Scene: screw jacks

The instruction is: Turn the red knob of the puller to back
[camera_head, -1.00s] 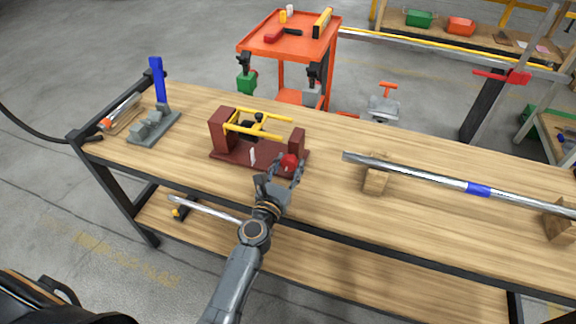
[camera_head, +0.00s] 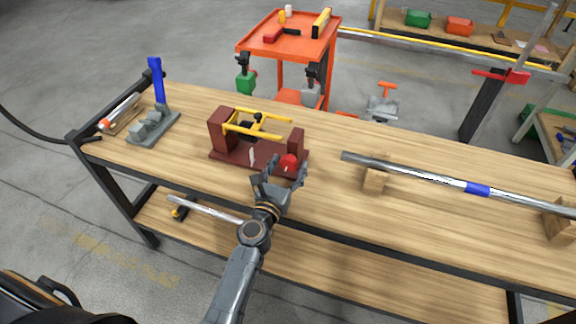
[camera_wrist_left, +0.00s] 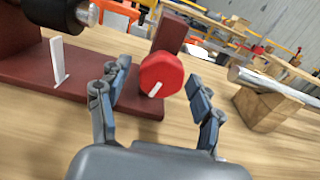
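The puller (camera_head: 232,158) is a dark red frame with two yellow rods and a black middle part, standing on the workbench. Its red knob (camera_head: 289,164) is at the right end, facing the front of the bench; it also shows in the left wrist view (camera_wrist_left: 161,74), with a short white mark on its face. My left gripper (camera_head: 279,175) is open and empty, just in front of the knob. In the left wrist view its fingers are spread to either side of the knob, apparently not touching it. My right gripper is not in view.
A metal bar (camera_head: 440,180) with a blue band rests on wooden blocks (camera_head: 376,181) to the right. A grey fixture with a blue handle (camera_head: 158,82) stands at the left. An orange cart (camera_head: 290,45) is behind the bench. The bench front right is clear.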

